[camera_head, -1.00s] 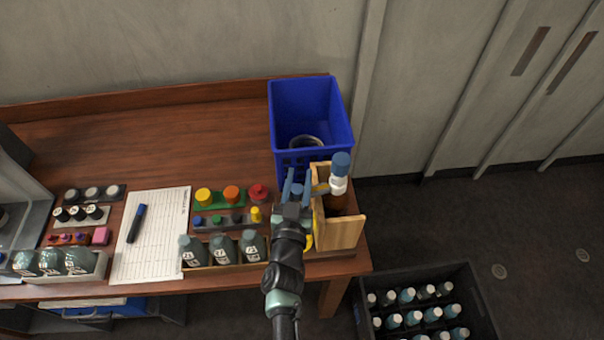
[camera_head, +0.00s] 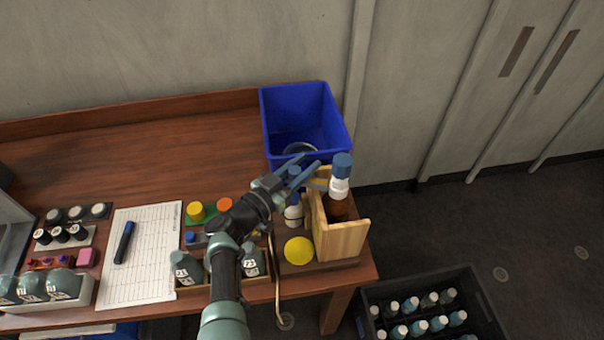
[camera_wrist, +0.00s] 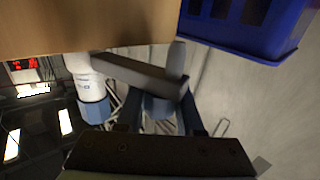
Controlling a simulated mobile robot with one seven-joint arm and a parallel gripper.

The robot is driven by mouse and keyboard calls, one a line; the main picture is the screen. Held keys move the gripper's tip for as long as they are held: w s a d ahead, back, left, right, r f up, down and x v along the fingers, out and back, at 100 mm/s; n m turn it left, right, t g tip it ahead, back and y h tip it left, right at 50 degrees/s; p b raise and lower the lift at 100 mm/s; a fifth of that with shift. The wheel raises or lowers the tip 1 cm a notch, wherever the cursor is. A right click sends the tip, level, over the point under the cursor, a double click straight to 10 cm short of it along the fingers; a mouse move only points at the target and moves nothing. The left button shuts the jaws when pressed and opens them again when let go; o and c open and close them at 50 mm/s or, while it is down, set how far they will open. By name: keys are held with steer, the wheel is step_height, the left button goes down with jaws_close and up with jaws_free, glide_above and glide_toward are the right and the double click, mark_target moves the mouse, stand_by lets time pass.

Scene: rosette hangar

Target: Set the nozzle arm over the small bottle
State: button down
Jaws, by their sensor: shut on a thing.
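The brown dispenser bottle (camera_head: 337,206) with a white collar and blue cap stands in a wooden stand (camera_head: 340,240) at the table's right end. Its tan nozzle arm (camera_head: 318,184) points left from the collar. In the wrist view the nozzle arm (camera_wrist: 140,75) is a grey-brown bar leading from the white collar (camera_wrist: 85,80) to my fingers. My gripper (camera_head: 296,178) is shut on its free end. A small white bottle (camera_head: 293,214) stands left of the stand, below my gripper in the head view. My gripper partly hides its top, so exact alignment cannot be told.
A blue bin (camera_head: 310,125) stands behind my gripper. A yellow round thing (camera_head: 298,250) lies in front of the small bottle. Grey bottles (camera_head: 187,267) stand in a rack at the front edge. A dark crate of bottles (camera_head: 430,285) is on the floor.

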steer(key=shift+w, duration=0.1)
stand_by(0.4)
steer(key=c, duration=0.5)
jaws_free()
steer(key=p+v, duration=0.2)
steer(key=v, duration=1.1)
steer(key=shift+w, duration=0.15)
